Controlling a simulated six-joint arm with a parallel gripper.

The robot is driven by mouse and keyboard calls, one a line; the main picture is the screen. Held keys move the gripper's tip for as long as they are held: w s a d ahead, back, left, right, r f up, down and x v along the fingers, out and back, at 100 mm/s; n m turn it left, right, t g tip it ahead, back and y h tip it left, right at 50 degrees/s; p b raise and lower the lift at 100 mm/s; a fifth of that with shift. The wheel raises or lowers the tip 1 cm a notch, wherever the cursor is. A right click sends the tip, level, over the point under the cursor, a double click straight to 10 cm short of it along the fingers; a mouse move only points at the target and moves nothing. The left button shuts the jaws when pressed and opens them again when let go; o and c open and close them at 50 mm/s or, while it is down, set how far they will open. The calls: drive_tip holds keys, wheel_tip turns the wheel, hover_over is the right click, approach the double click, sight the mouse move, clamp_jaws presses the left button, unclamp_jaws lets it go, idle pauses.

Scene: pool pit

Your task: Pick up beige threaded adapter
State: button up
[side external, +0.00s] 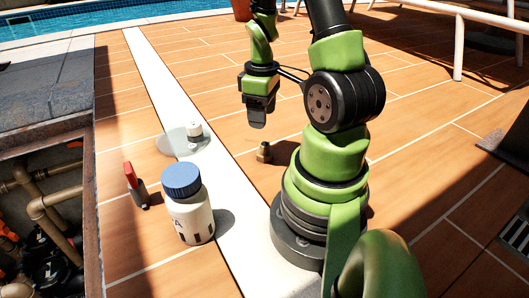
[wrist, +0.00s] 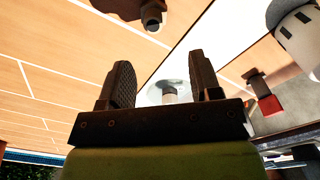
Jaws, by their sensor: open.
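In the wrist view the fitting (wrist: 152,15) is at the top edge, partly in shadow. My gripper (side external: 257,121) hangs in the air above the deck, well clear of the fitting. In the wrist view my gripper (wrist: 160,80) has its two fingers wide apart with nothing held between them.
A small white-topped piece (side external: 194,130) sits at a clear round disc (side external: 172,145) on the pale strip. A blue-capped white bottle (side external: 187,205) and a red-handled item (side external: 132,180) stand nearer. An open pit with pipes (side external: 45,205) lies left.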

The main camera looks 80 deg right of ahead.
sight(264, 144)
wheel_tip(264, 144, down, 5)
drive_tip(key=shift+s+r, duration=0.15)
drive_tip(key=shift+d+f, duration=0.25)
drive_tip(key=shift+f, duration=1.15)
drive_tip(key=shift+d+f, duration=0.2)
drive_tip(key=shift+f, duration=1.15)
drive_tip(key=shift+c, duration=0.5)
drive_tip(key=c, duration=0.6)
